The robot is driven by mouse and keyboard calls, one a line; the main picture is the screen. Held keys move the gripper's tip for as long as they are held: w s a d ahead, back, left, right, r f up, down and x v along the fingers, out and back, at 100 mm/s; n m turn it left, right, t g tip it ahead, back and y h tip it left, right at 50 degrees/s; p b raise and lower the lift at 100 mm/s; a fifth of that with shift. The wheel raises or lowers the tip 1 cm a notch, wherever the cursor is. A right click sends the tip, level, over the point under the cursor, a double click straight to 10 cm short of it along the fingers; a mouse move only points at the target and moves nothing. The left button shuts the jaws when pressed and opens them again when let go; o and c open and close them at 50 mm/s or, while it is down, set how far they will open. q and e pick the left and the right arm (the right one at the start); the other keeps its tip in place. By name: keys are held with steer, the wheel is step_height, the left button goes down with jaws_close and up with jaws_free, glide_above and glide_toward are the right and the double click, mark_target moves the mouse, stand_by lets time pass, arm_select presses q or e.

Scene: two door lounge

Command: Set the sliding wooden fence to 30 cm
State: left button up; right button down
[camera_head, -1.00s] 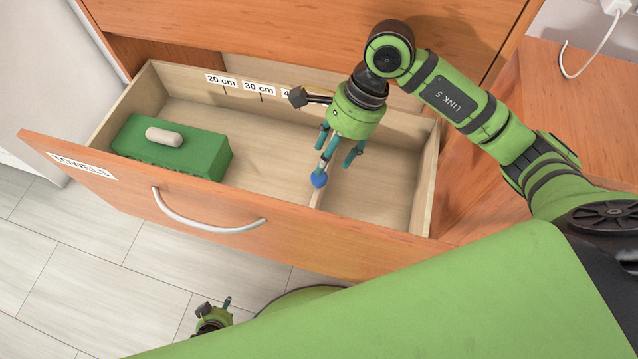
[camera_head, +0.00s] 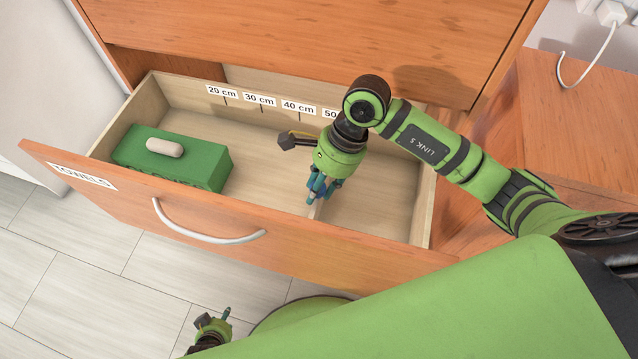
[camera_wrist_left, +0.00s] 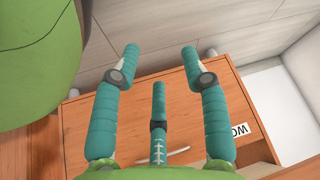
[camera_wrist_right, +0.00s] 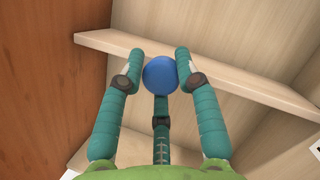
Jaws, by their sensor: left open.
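The pale wooden fence (camera_head: 318,207) stands across the open drawer, right of its middle; its rear end is hidden behind my right arm. In the right wrist view the fence (camera_wrist_right: 235,77) carries a round blue knob (camera_wrist_right: 160,75). My right gripper (camera_head: 317,195) is over the fence, its fingers closed in around the knob and seemingly touching both sides. The 30 cm label (camera_head: 259,100) is on the drawer's back wall, left of the fence, between the 20 cm (camera_head: 221,92) and 40 cm (camera_head: 298,107) labels. My left gripper (camera_head: 224,316) is open and empty outside the drawer.
A green block (camera_head: 205,167) with a pale rounded handle (camera_head: 165,147) lies in the drawer's left part. Bare floor separates it from the fence. The drawer front (camera_head: 105,204) has a curved metal handle (camera_head: 200,237). A wooden cabinet top (camera_head: 575,140) is at the right.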

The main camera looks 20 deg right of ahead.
steer(key=shift+w+a+b, duration=0.25)
steer(key=shift+a+b, duration=0.05)
steer(key=shift+a, duration=0.1)
arm_select(q)
steer(key=r+g+b, duration=0.1)
steer(key=b, duration=0.1)
steer(key=r+g+b, duration=0.1)
steer(key=r+b, duration=0.1)
steer(key=b, duration=0.1)
steer(key=w+r+g+b, duration=0.1)
steer(key=r+b, duration=0.1)
steer(key=b, duration=0.1)
steer(key=shift+r+n, duration=0.25)
steer(key=shift+n, duration=0.05)
arm_select(e)
steer(key=w+a, duration=0.5)
steer(key=a, duration=0.3)
steer(key=w+a, duration=0.5)
steer(key=a, duration=0.3)
steer(key=shift+w, duration=0.35)
steer(key=c, duration=0.9)
jaws_free()
steer(key=shift+d, duration=0.1)
steer(key=v, duration=1.2)
